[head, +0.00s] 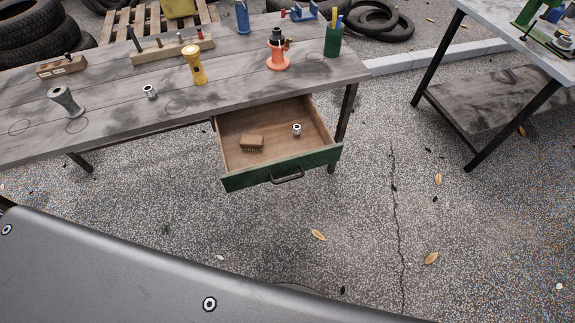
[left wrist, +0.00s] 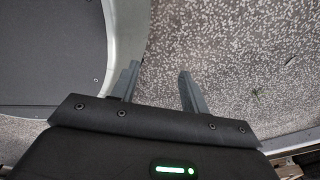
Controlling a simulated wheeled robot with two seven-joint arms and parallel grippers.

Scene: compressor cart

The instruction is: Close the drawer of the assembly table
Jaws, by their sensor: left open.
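The drawer (head: 278,163) of the assembly table (head: 110,110) is pulled out below the tabletop at its right end. It has a green front with a dark bar handle (head: 288,176). Inside lie a brown brush-like block (head: 252,142) and a small metal fitting (head: 297,130). My left gripper (left wrist: 156,80) shows in the left wrist view with its two fingers apart and nothing between them, over the gravelly ground. The drawer does not show in that view. Neither gripper shows in the head view, and my right gripper is in no view.
On the tabletop stand a yellow flashlight (head: 194,65), an orange-red tool (head: 278,52), a green cup (head: 333,38) and a grey spool (head: 66,101). A second table (head: 500,40) stands at the right. The ground (head: 340,210) before the drawer is clear except for leaves.

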